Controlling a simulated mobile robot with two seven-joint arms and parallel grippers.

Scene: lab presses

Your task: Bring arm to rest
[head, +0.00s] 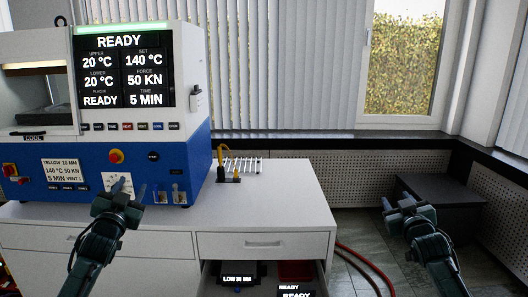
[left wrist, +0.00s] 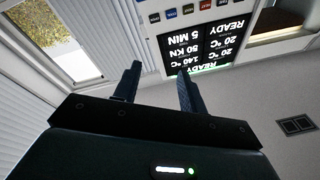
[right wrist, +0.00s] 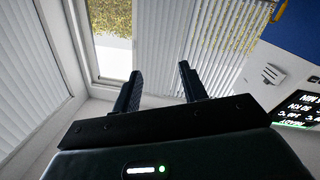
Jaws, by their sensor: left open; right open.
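My left gripper (head: 120,194) is raised in front of the press's blue lower panel in the head view. Its two fingers stand apart with nothing between them, as the left wrist view (left wrist: 157,82) also shows. My right gripper (head: 399,205) is held up over the floor to the right of the white cabinet. Its fingers are apart and empty, also in the right wrist view (right wrist: 160,85). Neither gripper appears to touch anything.
The lab press (head: 190,90) stands on the white cabinet (head: 265,205) and its screen reads READY. A dark low box (head: 440,190) stands by the wall. Red hoses (head: 362,262) lie on the floor.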

